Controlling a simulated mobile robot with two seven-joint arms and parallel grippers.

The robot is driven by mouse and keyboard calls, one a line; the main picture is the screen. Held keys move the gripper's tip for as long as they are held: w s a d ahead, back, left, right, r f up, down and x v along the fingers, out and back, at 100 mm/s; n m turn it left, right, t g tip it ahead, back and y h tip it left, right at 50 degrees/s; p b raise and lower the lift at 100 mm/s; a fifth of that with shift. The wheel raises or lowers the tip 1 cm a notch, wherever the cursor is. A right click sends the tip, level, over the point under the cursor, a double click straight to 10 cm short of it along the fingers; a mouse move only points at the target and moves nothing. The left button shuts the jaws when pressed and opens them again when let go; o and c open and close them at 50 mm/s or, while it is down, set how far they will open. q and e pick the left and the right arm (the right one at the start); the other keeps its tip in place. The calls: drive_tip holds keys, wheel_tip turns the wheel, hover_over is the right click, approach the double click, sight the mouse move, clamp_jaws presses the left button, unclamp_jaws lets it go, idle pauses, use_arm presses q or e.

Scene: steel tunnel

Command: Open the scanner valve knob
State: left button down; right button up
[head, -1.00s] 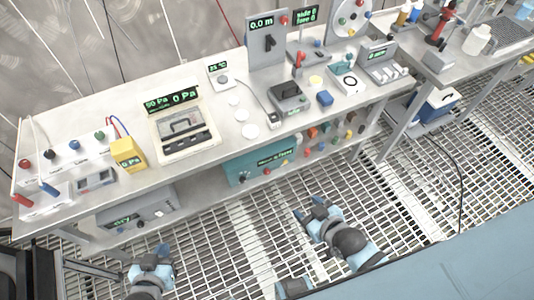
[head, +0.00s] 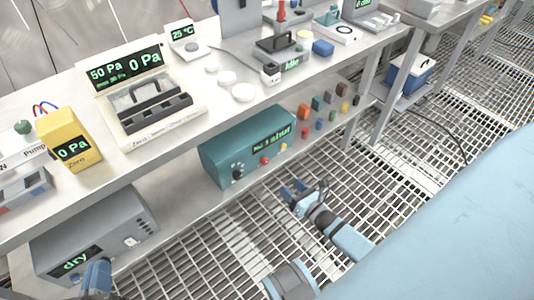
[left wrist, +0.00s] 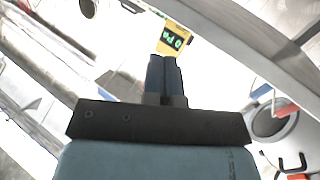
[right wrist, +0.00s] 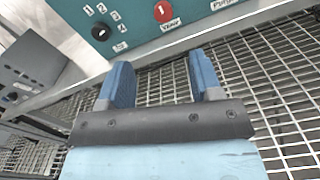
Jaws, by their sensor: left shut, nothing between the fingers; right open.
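The teal scanner box (head: 222,146) sits on the shelf under the bench, and its green display reads "No. 3 shut". Its front has a black knob (head: 237,174) at the left and a red knob (head: 265,160) further right. In the right wrist view the black knob (right wrist: 101,31) has numbers beside it, and the red knob (right wrist: 163,12) shows at the top edge. My right gripper (head: 298,188) is open and empty, in front of and apart from the box. My left gripper (left wrist: 164,60) is shut and empty; it shows partly at the lower left of the head view (head: 97,275).
A grey box (head: 95,235) reading "dry" stands left on the shelf. Several small coloured blocks (head: 317,103) are right of the scanner box. The bench top (head: 215,108) overhangs, holding a yellow meter (head: 68,140) and a gauge case. The grating floor in front is open.

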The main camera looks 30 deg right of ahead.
drive_tip(key=b, duration=0.2)
approach(266, 163)
drive_tip(key=shift+n, duration=0.4)
drive_tip(key=w, duration=0.4)
drive_tip(key=shift+w+f, duration=0.2)
drive_tip(key=shift+w, duration=0.15)
drive_tip(key=w+b, duration=0.1)
drive_tip(key=w, duration=0.2)
drive_tip(key=shift+w+a, duration=0.2)
drive_tip(key=shift+w, duration=0.2)
drive_tip(key=shift+w+r, duration=0.1)
drive_tip(key=shift+w, duration=0.45)
use_arm(q)
drive_tip(key=shift+s+d+r+t+h, duration=0.1)
drive_tip(key=shift+d+r+t+h, duration=0.25)
drive_tip(key=shift+d+r+h, duration=0.2)
drive_tip(key=shift+s+d+r+t+h, duration=0.1)
drive_tip(key=shift+d+r+t+h, duration=0.3)
drive_tip(key=shift+r, duration=0.25)
drive_tip(key=shift+a, duration=0.1)
drive_tip(key=shift+r, duration=0.1)
use_arm(e)
drive_tip(key=c, duration=0.9)
